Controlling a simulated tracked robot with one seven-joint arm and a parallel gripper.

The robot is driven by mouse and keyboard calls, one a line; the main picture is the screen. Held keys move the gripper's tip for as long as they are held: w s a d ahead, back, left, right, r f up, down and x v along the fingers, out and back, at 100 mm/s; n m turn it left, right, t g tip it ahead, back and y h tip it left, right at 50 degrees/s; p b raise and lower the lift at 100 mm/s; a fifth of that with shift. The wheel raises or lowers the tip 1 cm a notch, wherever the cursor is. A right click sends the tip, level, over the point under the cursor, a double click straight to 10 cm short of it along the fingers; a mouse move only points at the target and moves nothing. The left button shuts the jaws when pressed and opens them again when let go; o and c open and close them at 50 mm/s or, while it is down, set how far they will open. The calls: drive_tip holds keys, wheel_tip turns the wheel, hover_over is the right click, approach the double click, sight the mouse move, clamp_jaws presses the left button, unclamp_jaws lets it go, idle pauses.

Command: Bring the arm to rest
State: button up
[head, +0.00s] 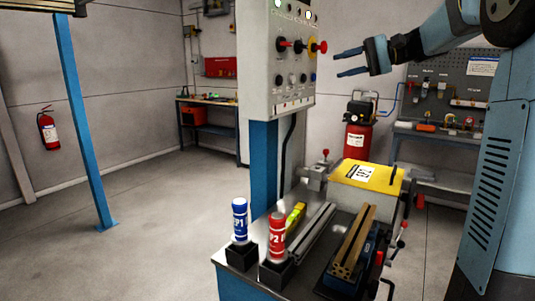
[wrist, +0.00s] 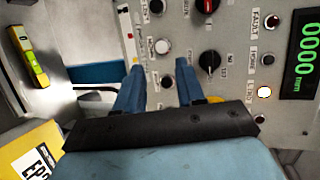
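My gripper (head: 338,64) is raised in front of and to the right of the grey control panel (head: 277,100). Its two fingers are parallel with a clear gap, and nothing shows between them. In the wrist view my gripper (wrist: 160,68) points at the panel face (wrist: 225,92), which has knobs, buttons, a lit white lamp (wrist: 264,92) and a green display (wrist: 303,55) reading 0000 mm. No contact between fingers and panel is visible. My blue arm reaches in from the upper right in the head view.
Below is a bench with a blue cylinder (head: 240,222), a red cylinder (head: 277,238), a yellow level (head: 295,218), a brass-coloured bar (head: 355,240) and a yellow-topped box (head: 366,176). A blue post (head: 80,120) stands at left. The floor at left is mostly clear.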

drive_tip(key=s+a+f+h, duration=0.4)
drive_tip(key=s+f+h, duration=0.3)
drive_tip(key=s+f, duration=0.7)
drive_tip(key=s+d+f+n+t+h, duration=0.1)
drive_tip(key=s+d+f+h, duration=0.2)
drive_tip(key=s+f, duration=0.2)
drive_tip(key=s+d+f+n+t+h, duration=0.1)
drive_tip(key=s+d+f+n+h, duration=0.1)
drive_tip(key=s, duration=1)
drive_tip(key=shift+d+f+h, duration=0.45)
drive_tip(key=shift+f+h, duration=0.75)
drive_tip(key=shift+f, duration=0.5)
drive_tip(key=shift+c, duration=0.3)
